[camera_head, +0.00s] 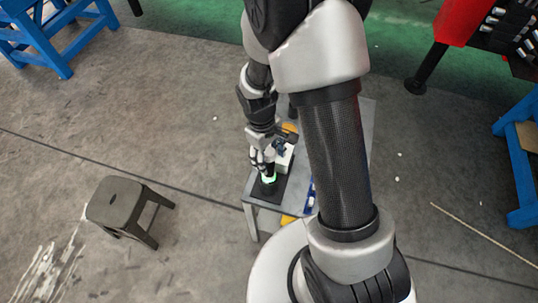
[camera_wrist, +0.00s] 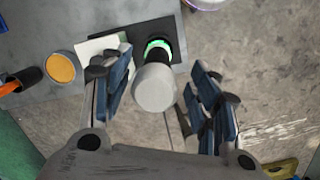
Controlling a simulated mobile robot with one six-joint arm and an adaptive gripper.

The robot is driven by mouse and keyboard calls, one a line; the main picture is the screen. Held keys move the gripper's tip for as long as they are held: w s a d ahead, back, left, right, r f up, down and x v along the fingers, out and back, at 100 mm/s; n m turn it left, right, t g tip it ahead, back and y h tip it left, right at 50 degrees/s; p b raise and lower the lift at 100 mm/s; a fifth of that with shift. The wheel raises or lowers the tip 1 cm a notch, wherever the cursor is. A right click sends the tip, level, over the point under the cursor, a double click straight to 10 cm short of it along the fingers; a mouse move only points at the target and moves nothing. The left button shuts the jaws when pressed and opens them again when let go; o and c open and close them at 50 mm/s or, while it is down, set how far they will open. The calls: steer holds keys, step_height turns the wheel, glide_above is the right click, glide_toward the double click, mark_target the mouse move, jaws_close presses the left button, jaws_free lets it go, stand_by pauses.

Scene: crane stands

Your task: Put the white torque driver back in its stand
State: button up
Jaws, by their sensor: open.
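The white torque driver (camera_wrist: 155,88) shows in the wrist view as a pale round end close to the camera, with a dark part behind it. It appears to stand upright in its dark stand (camera_wrist: 165,28), where a green ring glows. In the head view the green glow and the stand (camera_head: 270,195) sit at the table's near left corner. My gripper (camera_head: 262,163) is open right at the driver. In the wrist view its two blue-padded fingers (camera_wrist: 160,72) are on either side of the pale end, with visible gaps. How deep the driver sits is hidden.
The small grey table (camera_wrist: 45,32) also holds a white block (camera_wrist: 97,46), an orange-topped round container (camera_wrist: 62,67) and a dark orange-rimmed item (camera_wrist: 22,80). A dark stool (camera_head: 125,205) stands on the floor to the left. The floor between is clear.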

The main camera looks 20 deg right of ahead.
steer(key=shift+r, duration=0.1)
stand_by(0.3)
steer(key=shift+w+a+r+p, duration=0.1)
steer(key=shift+w+r+p, duration=0.05)
steer(key=shift+r+p, duration=0.95)
steer(key=shift+w+a+r+p, duration=0.1)
steer(key=shift+r+p, duration=0.75)
steer(key=shift+r, duration=0.45)
step_height(320, 180, up, 12)
steer(key=w, duration=0.1)
steer(key=shift+a, duration=0.45)
steer(key=shift+w, duration=0.1)
